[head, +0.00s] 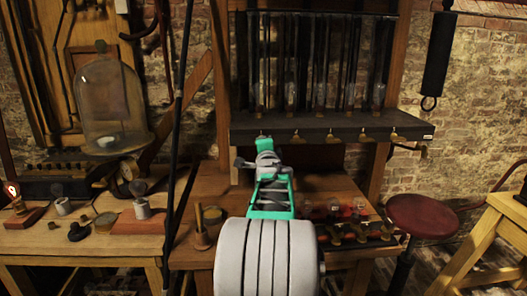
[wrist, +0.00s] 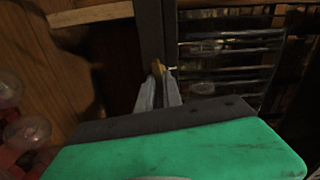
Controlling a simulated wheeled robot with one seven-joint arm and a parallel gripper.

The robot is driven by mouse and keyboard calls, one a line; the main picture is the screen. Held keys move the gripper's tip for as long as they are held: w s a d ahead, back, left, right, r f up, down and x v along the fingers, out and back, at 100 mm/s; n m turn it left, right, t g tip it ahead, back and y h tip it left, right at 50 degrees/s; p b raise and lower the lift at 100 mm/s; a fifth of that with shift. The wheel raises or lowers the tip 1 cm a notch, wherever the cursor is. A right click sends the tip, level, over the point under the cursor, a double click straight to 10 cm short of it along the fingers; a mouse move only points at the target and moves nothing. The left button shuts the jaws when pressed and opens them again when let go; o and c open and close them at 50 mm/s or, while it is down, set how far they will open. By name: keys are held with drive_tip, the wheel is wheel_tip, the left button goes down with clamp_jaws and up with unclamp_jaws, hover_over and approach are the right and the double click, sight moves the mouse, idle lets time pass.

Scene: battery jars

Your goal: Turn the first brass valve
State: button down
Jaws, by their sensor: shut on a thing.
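A row of several small brass valves runs along the front edge of a dark shelf (head: 330,125) in the head view. My gripper (head: 262,140) reaches up to the left end of this row, where the first brass valve (head: 261,135) is mostly hidden behind it. In the wrist view my gripper (wrist: 160,85) has its two grey fingers close together on the yellow brass valve (wrist: 158,68), at the edge of the dark shelf (wrist: 150,30). The second brass valve (head: 296,137) is just to the right, apart from my gripper.
Upright glass tubes (head: 290,80) stand above the shelf. Below is a wooden bench with red-based glass bulbs (head: 333,208) and brass fittings at its right. A glass bell jar (head: 110,105) is at the left. A red stool (head: 422,215) stands at the right.

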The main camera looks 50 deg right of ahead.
drive_tip(key=shift+f+m+b, duration=0.15)
drive_tip(key=shift+m+b, duration=0.2)
drive_tip(key=shift+m, duration=0.35)
drive_tip(key=c, duration=1.5)
unclamp_jaws()
drive_tip(key=b+v, duration=0.1)
drive_tip(key=v, duration=0.6)
drive_tip(key=shift+s+a, duration=0.25)
drive_tip(key=shift+s, duration=0.05)
